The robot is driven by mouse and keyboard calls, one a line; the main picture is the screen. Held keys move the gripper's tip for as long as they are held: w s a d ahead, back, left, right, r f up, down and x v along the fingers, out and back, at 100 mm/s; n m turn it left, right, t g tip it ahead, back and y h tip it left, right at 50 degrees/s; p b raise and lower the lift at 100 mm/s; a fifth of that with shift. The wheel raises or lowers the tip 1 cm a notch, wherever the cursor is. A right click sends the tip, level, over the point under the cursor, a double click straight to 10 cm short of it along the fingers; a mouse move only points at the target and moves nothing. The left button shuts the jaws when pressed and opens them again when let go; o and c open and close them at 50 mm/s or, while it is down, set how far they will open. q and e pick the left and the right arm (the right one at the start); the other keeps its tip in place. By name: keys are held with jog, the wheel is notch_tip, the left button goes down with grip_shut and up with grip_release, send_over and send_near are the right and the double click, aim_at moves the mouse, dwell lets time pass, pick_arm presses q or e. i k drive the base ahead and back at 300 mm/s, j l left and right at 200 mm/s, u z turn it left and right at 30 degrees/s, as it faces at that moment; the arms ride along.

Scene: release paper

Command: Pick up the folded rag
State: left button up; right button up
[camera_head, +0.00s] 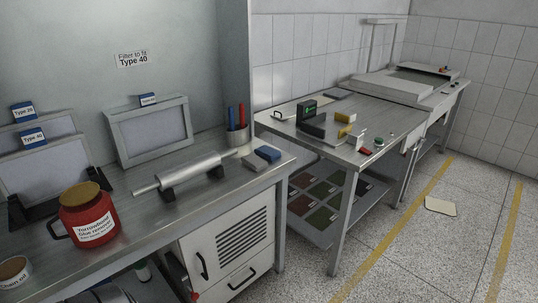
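A flat beige piece (440,206) lies on the speckled floor at the right, between the yellow lines; I cannot tell whether it is cloth or paper. A small grey block-like item (254,162) and a dark blue one (268,153) lie side by side near the right end of the front bench (215,195). They are too small to tell whether either is a folded rag. Neither of my grippers shows in the head view.
The front bench holds a red jar (88,218), a roller on a stand (185,174), framed screens (150,134) and a pen cup (237,136). A second metal table (395,128) stands behind to the right. Open floor lies at the right.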

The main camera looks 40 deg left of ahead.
aim_at(253, 161)
jog(key=i+u, duration=0.4)
jog(key=i+l+u, duration=0.1)
jog(key=u, duration=0.3)
jog(key=i+l+u, duration=0.25)
jog(key=i+u, duration=0.15)
jog(key=i+l+u, duration=0.25)
jog(key=u, duration=0.15)
